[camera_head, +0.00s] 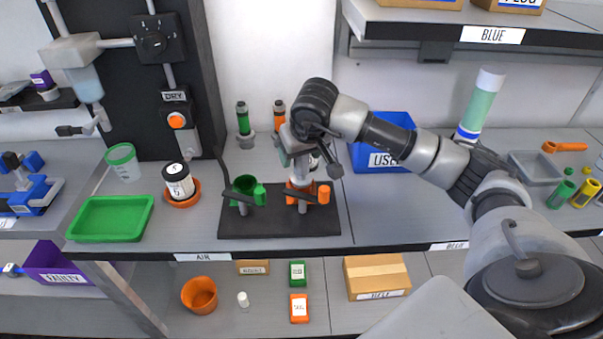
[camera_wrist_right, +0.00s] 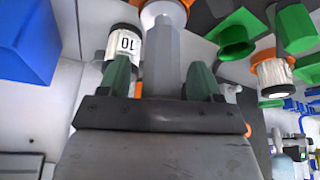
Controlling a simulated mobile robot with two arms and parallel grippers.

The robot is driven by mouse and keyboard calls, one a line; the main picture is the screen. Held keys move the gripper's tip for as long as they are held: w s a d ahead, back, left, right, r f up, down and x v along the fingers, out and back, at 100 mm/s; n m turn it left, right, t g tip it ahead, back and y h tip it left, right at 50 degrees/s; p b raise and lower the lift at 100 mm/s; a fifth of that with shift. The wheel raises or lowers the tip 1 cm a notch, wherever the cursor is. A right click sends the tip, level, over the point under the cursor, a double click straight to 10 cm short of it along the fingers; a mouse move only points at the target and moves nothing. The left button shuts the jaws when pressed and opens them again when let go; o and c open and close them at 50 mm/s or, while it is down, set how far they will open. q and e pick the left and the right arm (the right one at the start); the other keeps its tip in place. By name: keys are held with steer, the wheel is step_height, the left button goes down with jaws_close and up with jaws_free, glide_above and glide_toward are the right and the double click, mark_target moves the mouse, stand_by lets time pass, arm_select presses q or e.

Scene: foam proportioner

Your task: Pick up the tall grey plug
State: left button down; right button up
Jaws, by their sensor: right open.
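The tall grey plug (camera_wrist_right: 178,50) stands between the fingers of my right gripper (camera_wrist_right: 162,78) in the right wrist view. It has a faceted grey body and a wider pale part beyond it. The two green fingertips are apart, one on each side of the plug; I cannot tell if either touches it. In the head view my right gripper (camera_head: 309,155) reaches down over the orange fitting (camera_head: 298,196) on the dark base plate (camera_head: 270,222). The plug (camera_head: 301,171) is partly hidden there by the gripper. My left gripper is not in view.
A green fitting (camera_head: 243,187) stands left on the same plate. A white-labelled jar (camera_head: 178,181) and a green tray (camera_head: 110,218) are further left. A blue bin (camera_head: 382,155) stands behind my right arm. A shelf (camera_head: 480,33) overhangs at upper right.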

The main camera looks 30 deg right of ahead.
jaws_close()
stand_by(0.3)
steer(key=shift+r, duration=0.2)
